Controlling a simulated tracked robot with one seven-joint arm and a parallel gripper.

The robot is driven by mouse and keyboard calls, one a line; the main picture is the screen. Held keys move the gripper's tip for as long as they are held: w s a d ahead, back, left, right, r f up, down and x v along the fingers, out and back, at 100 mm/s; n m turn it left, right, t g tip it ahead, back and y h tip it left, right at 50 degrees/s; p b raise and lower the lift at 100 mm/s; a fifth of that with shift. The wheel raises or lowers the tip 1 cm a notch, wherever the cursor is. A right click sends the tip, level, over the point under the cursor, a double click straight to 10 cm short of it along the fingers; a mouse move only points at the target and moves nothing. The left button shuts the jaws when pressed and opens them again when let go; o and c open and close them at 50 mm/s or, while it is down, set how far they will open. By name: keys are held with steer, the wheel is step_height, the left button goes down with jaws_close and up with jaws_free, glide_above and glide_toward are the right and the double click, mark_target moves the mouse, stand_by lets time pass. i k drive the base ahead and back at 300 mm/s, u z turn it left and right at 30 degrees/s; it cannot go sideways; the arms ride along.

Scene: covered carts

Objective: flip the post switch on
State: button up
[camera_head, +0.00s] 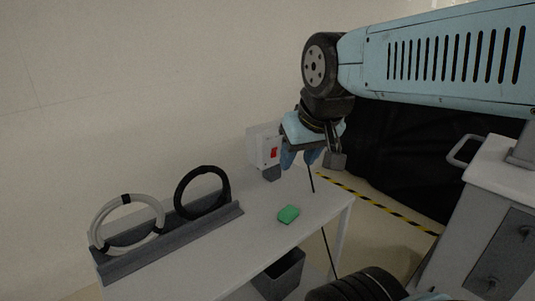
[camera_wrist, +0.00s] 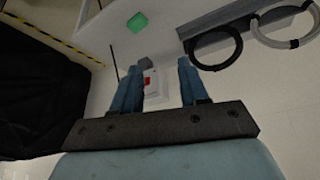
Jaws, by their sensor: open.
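The post switch is a light grey box (camera_head: 262,147) with a red rocker (camera_head: 274,153) on its front, standing at the back edge of the white table (camera_head: 325,207). In the wrist view the box (camera_wrist: 157,92) and its red rocker (camera_wrist: 147,82) show between my two blue fingers. My gripper (camera_head: 299,160) is open and empty, just right of the box in the head view. I cannot tell the exact gap between the fingertips and the box. The rocker's on or off position is too small to read.
A green block (camera_head: 288,214) lies on the table. A grey rack (camera_head: 175,244) holds a white ring (camera_head: 95,228) and a black ring (camera_head: 181,190) at left. A grey bin (camera_head: 280,276) is below. A white cart (camera_head: 500,180) stands at right, near a black cover (camera_head: 400,150).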

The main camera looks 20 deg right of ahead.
mark_target(273, 154)
steer(key=u, duration=0.05)
steer(key=k, duration=1)
steer(key=u, duration=0.7)
steer(key=i, duration=1)
steer(key=z, duration=0.75)
